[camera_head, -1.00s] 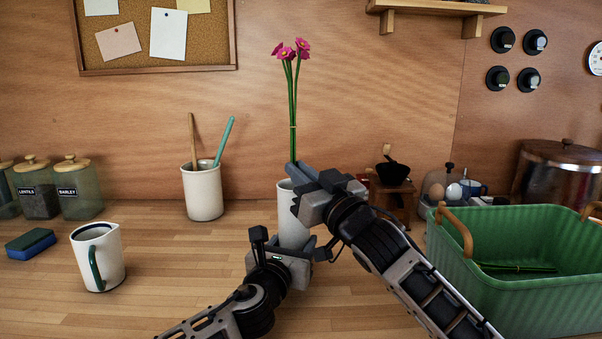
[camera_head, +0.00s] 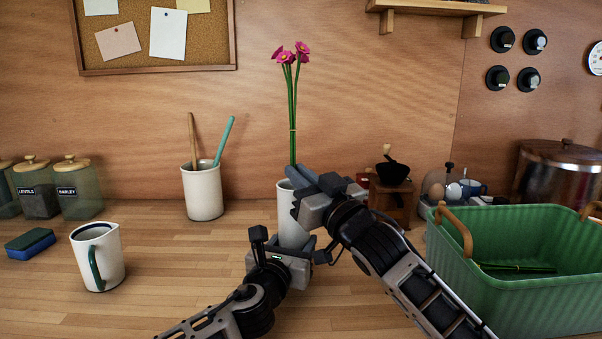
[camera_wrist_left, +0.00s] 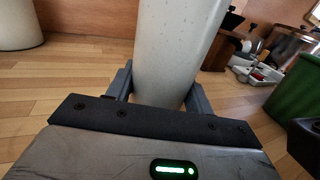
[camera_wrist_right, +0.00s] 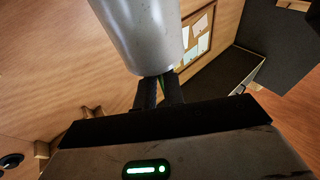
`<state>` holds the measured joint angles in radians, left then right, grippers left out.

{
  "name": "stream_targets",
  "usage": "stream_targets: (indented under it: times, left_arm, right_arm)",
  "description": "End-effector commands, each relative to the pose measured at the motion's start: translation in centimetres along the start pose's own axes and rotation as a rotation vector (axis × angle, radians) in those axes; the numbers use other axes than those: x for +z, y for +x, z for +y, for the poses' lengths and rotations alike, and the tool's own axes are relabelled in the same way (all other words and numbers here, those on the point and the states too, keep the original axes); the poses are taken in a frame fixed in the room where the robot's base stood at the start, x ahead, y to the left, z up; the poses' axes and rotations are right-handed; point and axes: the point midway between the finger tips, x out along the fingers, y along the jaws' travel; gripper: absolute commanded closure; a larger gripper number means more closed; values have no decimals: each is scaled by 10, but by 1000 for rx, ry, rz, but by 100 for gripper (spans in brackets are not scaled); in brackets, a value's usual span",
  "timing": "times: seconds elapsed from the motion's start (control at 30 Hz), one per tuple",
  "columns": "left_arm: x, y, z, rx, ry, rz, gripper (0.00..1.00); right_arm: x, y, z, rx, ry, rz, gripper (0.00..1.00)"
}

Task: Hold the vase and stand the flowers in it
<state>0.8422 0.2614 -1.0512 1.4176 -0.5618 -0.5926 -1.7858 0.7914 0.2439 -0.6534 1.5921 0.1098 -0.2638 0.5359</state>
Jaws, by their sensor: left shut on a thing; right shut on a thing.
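The white vase (camera_head: 287,213) stands upright on the wooden counter. My left gripper (camera_head: 284,246) is shut around its lower body; in the left wrist view the vase (camera_wrist_left: 175,50) sits between both fingers. The pink flowers (camera_head: 292,95) stand upright above the vase mouth on long green stems, tied partway up. My right gripper (camera_head: 303,180) is shut on their stems, right at the vase rim. In the right wrist view the fingers (camera_wrist_right: 160,92) are beside the vase (camera_wrist_right: 143,35) with a bit of green between them. The stems' lower ends are hidden.
A green basket (camera_head: 530,290) with green stems (camera_head: 515,267) inside stands at right. A utensil crock (camera_head: 202,192), a white jug (camera_head: 98,262), a sponge (camera_head: 30,243) and jars (camera_head: 78,190) are at left. A coffee grinder (camera_head: 392,195) stands behind my right arm.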

Motion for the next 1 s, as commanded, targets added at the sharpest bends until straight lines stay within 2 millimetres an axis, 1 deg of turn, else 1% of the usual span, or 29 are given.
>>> stream_targets:
  times: [0.03,0.3,0.33,0.37,0.4,0.43,0.77,0.87,0.97,1.0]
  left_arm:
    - [-9,-1,1,3,1,16,80]
    - [-9,-1,1,3,1,16,80]
    - [-9,-1,1,3,1,16,80]
    - [-9,-1,1,3,1,16,80]
    - [-9,-1,1,3,1,16,80]
    - [-9,-1,1,3,1,16,80]
    - [-9,-1,1,3,1,16,80]
    - [-9,-1,1,3,1,16,80]
    - [-9,-1,1,3,1,16,80]
    - [-9,-1,1,3,1,16,80]
  right_arm:
    - [3,-1,0,0,1,-1,100]
    - [14,-4,0,1,1,0,100]
    - [14,-4,0,1,0,0,87]
    - [14,-4,0,1,0,0,79]
    - [14,-4,0,1,0,-1,68]
    - [14,-4,0,1,0,-2,65]
    - [14,-5,0,1,0,-2,65]
    - [15,-12,1,2,1,-3,65]
    - [15,-28,0,1,1,-3,65]
    - [16,-36,0,1,1,-4,65]
